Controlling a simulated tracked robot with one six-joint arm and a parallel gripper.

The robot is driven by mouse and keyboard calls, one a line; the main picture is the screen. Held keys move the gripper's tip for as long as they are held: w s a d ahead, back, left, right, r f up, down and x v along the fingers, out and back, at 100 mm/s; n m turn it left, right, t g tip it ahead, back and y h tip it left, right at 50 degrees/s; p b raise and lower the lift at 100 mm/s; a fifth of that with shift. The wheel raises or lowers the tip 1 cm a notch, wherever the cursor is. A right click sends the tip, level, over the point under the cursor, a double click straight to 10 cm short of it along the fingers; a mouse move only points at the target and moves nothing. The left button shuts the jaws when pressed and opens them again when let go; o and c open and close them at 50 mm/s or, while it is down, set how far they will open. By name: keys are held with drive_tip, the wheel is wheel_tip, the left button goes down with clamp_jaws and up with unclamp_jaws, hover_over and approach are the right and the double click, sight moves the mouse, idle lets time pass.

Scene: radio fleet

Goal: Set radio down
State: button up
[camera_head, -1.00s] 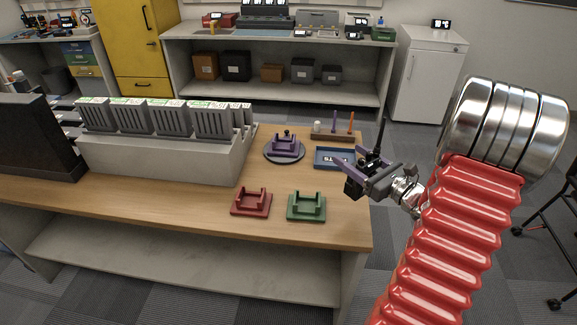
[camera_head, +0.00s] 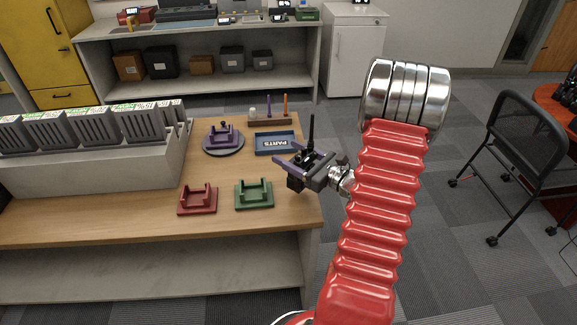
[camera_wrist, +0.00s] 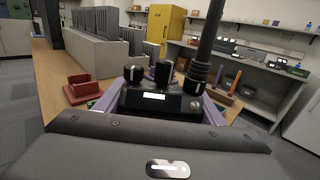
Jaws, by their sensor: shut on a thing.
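My gripper (camera_head: 303,167) is shut on a black radio (camera_head: 296,182) with an upright antenna. It holds the radio near the right end of the wooden table (camera_head: 120,220), by the front of the parts tray. In the wrist view the radio (camera_wrist: 158,100) shows its knobs, small screen and antenna between the purple fingers. A red cradle (camera_head: 198,198) and a green cradle (camera_head: 254,194) stand empty on the table. A purple cradle (camera_head: 221,136) sits on a round grey base behind them. The radio's lower part is partly hidden by the gripper.
A blue parts tray (camera_head: 275,143) and a rack with upright tools (camera_head: 270,117) stand at the back right of the table. A grey charger bank (camera_head: 90,165) fills the left. A black chair (camera_head: 525,135) stands on the floor to the right.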

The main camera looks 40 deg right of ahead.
drive_tip(key=shift+f, duration=2)
drive_tip(key=shift+f, duration=0.1)
drive_tip(key=o, duration=1.4)
drive_tip(key=shift+s, duration=0.1)
drive_tip(key=s, duration=0.4)
drive_tip(key=s+d, duration=0.1)
drive_tip(key=s, duration=0.2)
drive_tip(key=s+d, duration=0.1)
drive_tip(key=s, duration=0.3)
drive_tip(key=shift+s+d, duration=0.1)
drive_tip(key=shift+s, duration=0.2)
